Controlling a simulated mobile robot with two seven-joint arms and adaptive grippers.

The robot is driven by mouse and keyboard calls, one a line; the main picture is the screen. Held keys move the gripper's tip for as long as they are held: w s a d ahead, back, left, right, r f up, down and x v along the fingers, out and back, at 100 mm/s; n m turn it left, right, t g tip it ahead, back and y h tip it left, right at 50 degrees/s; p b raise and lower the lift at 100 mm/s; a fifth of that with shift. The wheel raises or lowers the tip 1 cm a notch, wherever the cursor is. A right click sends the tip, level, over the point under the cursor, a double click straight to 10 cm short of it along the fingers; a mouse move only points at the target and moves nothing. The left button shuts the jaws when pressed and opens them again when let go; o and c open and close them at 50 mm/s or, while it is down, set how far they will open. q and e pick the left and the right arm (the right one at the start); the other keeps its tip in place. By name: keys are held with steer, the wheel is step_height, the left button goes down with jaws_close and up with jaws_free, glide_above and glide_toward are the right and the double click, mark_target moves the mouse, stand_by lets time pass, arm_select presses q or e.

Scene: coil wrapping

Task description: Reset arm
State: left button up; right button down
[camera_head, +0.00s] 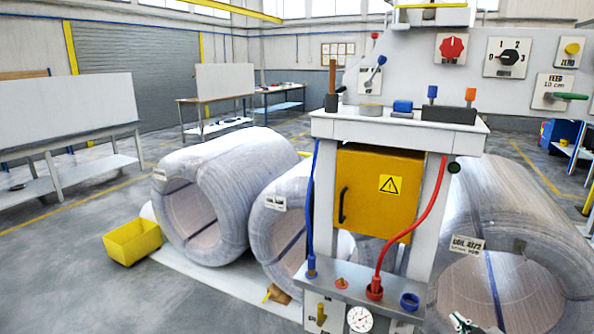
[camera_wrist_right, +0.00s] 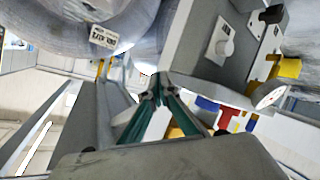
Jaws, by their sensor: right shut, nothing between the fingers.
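My right gripper (camera_head: 464,322) shows at the bottom edge of the head view, right of the centre, in front of the large coil marked with a label (camera_head: 466,243). Only its tip end is in that view. In the right wrist view its green fingers meet at their tips (camera_wrist_right: 158,92), shut with nothing between them. The grey machine box (camera_wrist_right: 225,50) with a knob and a gauge (camera_wrist_right: 268,96) is close beyond the fingers, and a wrapped coil (camera_wrist_right: 75,18) is at upper left. My left gripper is not in view.
The machine stand has a yellow door (camera_head: 375,190), a red hose (camera_head: 425,215), a blue hose (camera_head: 312,200) and a lower gauge (camera_head: 360,318). Large wrapped coils (camera_head: 215,150) stand behind it.

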steer(key=s+a+f+n+g+y, duration=0.1)
steer(key=s+a+f+n+y, duration=0.1)
steer(key=s+a+f, duration=0.5)
steer(key=s+a+f+n+g+y, duration=0.1)
steer(key=s+a+f+g, duration=0.2)
steer(key=s, duration=0.7)
steer(key=s+a+f+n+y, duration=0.2)
steer(key=s+a+f, duration=0.3)
steer(key=s+f, duration=0.25)
steer(key=a+r+m+t, duration=0.1)
steer(key=a+m, duration=0.4)
steer(key=a, duration=0.7)
steer(key=shift+w+a+r, duration=0.3)
steer(key=shift+w+r, duration=0.05)
steer(key=shift+r, duration=0.05)
